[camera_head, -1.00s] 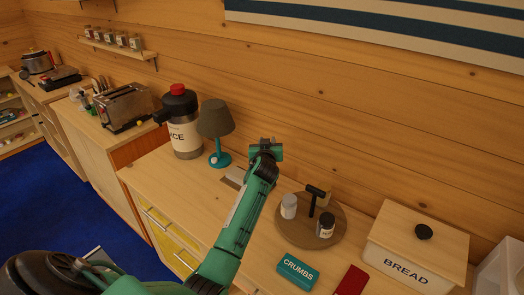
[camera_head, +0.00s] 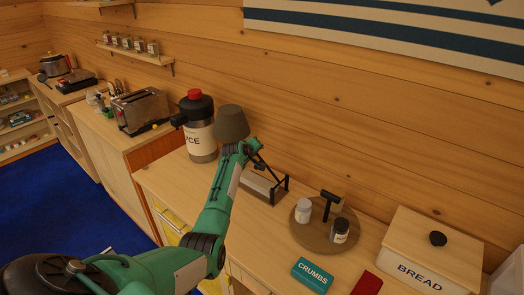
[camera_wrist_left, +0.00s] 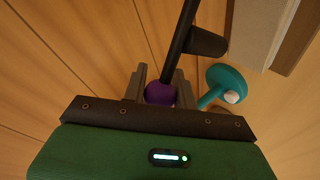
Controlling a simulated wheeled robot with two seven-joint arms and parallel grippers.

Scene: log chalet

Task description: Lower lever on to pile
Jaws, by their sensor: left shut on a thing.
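My left gripper (camera_wrist_left: 160,90) is shut on a purple knob (camera_wrist_left: 160,94) at the end of a black lever (camera_wrist_left: 180,40). In the head view the gripper (camera_head: 247,149) is above the counter beside the lamp, and the arm hides the knob. A low device with a pale body (camera_head: 258,186) and a black upright frame (camera_head: 284,187) stands just right of the gripper. The lever slopes from the gripper toward this frame and is raised. In the wrist view a pale block (camera_wrist_left: 262,28) lies beside the lever; I cannot tell whether it is the pile. My right gripper is out of view.
Right are a round board (camera_head: 313,236) with two shakers, a CRUMBS box (camera_head: 312,274) and a bread bin (camera_head: 425,255).

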